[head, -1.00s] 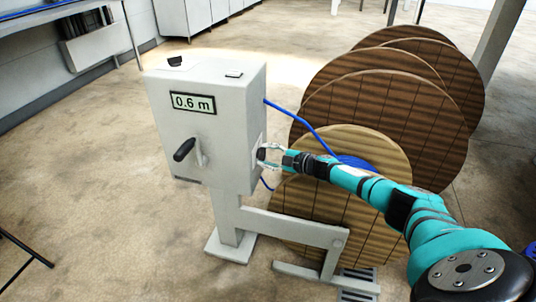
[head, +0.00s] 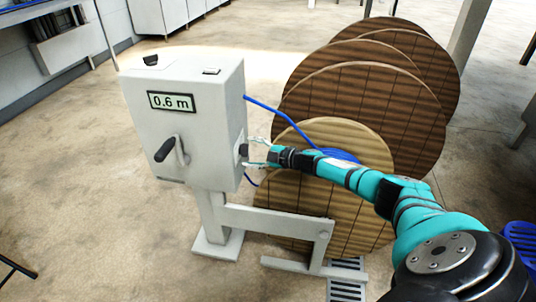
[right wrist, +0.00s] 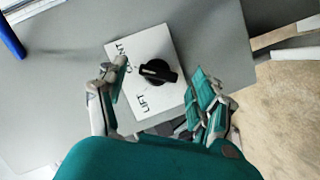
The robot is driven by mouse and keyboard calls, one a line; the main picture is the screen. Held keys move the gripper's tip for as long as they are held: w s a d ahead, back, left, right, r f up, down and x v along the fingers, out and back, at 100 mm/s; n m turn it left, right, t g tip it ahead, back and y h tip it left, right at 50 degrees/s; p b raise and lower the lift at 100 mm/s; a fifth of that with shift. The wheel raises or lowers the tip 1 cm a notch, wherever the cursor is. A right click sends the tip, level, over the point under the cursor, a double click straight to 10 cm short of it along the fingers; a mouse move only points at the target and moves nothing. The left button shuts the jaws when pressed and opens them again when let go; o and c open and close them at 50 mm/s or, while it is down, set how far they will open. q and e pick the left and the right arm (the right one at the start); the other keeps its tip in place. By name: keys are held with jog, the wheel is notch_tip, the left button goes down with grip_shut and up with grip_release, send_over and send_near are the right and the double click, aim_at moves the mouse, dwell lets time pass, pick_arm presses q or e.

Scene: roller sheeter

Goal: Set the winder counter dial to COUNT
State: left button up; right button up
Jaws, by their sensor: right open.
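The winder's counter box (head: 180,120) is pale grey and shows 0.6 m on its front display (head: 171,101). The black counter dial (right wrist: 157,73) sits on a white plate (right wrist: 170,45) on the box's right side. The plate reads COUNT at its upper left and LIFT at its lower left. The dial's pale mark lies toward the knob's left end; I cannot tell exactly which label it matches. In the head view the dial (head: 242,150) is small and dark. My right gripper (head: 252,153) is open at the plate, its fingers on either side of the dial, apart from it. My left gripper is out of view.
A crank handle (head: 165,149) sticks out of the box front. A blue cable (head: 270,109) runs from the box to the wooden reels (head: 360,100) behind my right arm. The stand's low beam (head: 275,220) lies below my arm.

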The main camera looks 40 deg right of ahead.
jog(key=v, duration=1.1)
jog(key=shift+f, duration=0.1)
dwell(0.5)
